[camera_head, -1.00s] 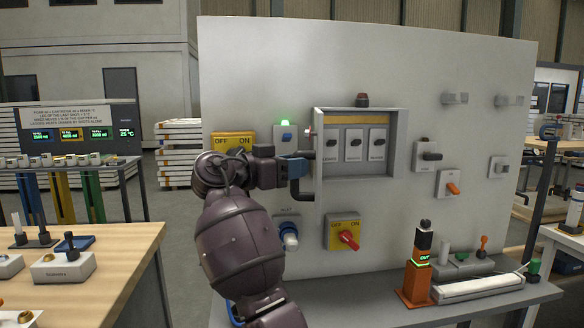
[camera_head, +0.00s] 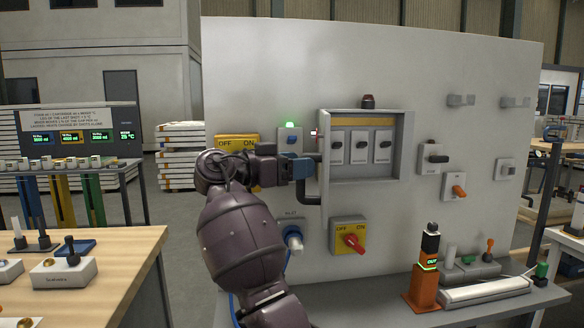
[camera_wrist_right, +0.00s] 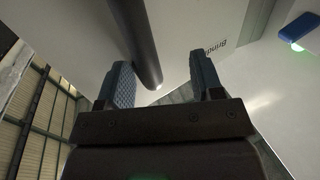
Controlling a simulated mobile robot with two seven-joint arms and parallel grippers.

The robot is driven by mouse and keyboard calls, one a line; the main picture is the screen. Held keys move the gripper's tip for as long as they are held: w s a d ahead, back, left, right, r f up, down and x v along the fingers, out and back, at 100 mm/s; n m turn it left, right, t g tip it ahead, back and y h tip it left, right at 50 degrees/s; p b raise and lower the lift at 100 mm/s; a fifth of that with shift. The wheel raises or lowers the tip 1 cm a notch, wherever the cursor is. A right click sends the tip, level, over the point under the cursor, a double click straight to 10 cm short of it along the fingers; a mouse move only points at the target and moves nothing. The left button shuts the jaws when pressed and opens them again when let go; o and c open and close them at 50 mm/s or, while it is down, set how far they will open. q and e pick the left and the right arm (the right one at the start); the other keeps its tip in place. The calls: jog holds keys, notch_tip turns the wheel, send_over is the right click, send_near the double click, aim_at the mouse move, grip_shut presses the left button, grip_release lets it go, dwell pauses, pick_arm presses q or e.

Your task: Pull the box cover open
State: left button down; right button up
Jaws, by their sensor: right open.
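The box (camera_head: 409,135) is a grey-white frame on the upright panel. Its front shows several breaker switches below a yellow strip. A dark curved handle (camera_head: 308,193) stands out at the left side of the box. My right gripper (camera_head: 303,166) is at this handle, with its blue fingers pointing right. In the right wrist view, the open gripper (camera_wrist_right: 163,82) has a dark rod (camera_wrist_right: 143,45) between its fingers, closer to the left one; the fingers are not closed on it. Whether a finger touches it I cannot tell. My left gripper is out of view.
A yellow OFF/ON sign (camera_head: 238,142) and a blue switch (camera_head: 290,138) are left of the box. A red rotary switch (camera_head: 352,241) sits below. An orange post (camera_head: 427,270) stands on the bench at right. A wooden table (camera_head: 110,255) is at left.

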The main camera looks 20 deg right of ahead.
jog(key=shift+d, duration=0.15)
jog(key=shift+a+f, duration=0.15)
jog(key=shift+a, duration=0.1)
jog(key=s+a, duration=0.1)
jog(key=a, duration=0.9)
jog(key=shift+a+b, duration=0.4)
